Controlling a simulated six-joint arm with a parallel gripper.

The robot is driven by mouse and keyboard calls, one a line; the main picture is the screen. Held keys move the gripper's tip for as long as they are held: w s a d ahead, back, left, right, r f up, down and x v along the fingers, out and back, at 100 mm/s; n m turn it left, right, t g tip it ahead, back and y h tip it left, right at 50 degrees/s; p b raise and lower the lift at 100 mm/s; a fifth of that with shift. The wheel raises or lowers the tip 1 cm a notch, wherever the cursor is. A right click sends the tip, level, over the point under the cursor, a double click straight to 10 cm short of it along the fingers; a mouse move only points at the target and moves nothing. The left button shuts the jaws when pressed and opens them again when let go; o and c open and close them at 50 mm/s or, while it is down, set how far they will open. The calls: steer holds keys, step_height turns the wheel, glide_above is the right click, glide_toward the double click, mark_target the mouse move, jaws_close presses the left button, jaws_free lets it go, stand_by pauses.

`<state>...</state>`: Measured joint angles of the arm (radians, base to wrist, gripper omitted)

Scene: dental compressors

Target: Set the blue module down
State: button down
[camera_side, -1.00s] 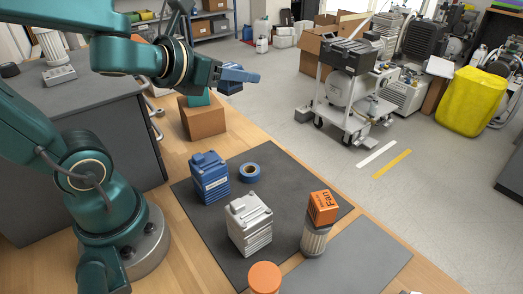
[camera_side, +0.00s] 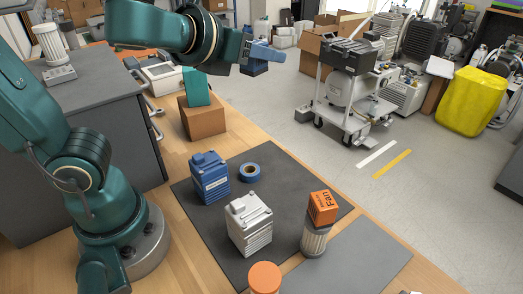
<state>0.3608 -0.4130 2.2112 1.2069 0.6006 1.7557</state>
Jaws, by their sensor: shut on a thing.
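My gripper (camera_side: 248,50) is high at the upper middle, over the floor beyond the far table edge as seen in the picture. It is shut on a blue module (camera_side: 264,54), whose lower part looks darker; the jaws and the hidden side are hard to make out. The held module is well above and apart from any surface. A second blue ribbed module (camera_side: 210,182) stands upright on the dark mat (camera_side: 285,170), left of a roll of blue tape (camera_side: 250,173).
An orange-lidded jar (camera_side: 265,277) is in front. A cardboard box (camera_side: 202,121) bears a teal block (camera_side: 196,88). A grey cabinet (camera_side: 85,150) stands left.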

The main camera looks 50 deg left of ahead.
steer(key=a+n+g+y, duration=0.1)
steer(key=w+a+n+y, duration=0.1)
steer(key=n+y, duration=0.1)
steer(key=a+n+g+y, duration=0.1)
steer(key=a, duration=0.1)
steer(key=shift+w+r+n+g+y, duration=0.25)
steer(key=shift+r+n+g+y, duration=0.05)
steer(key=shift+r+n+y, duration=0.1)
steer(key=n+g+y, duration=0.5)
steer(key=n+g, duration=0.5)
glide_above(252, 146)
step_height(252, 146, down, 16)
steer(key=shift+a+f, duration=0.1)
steer(key=shift+a, duration=0.05)
steer(key=shift+f, duration=4.8)
steer(key=shift+f+y, duration=0.25)
steer(key=shift+y, duration=0.05)
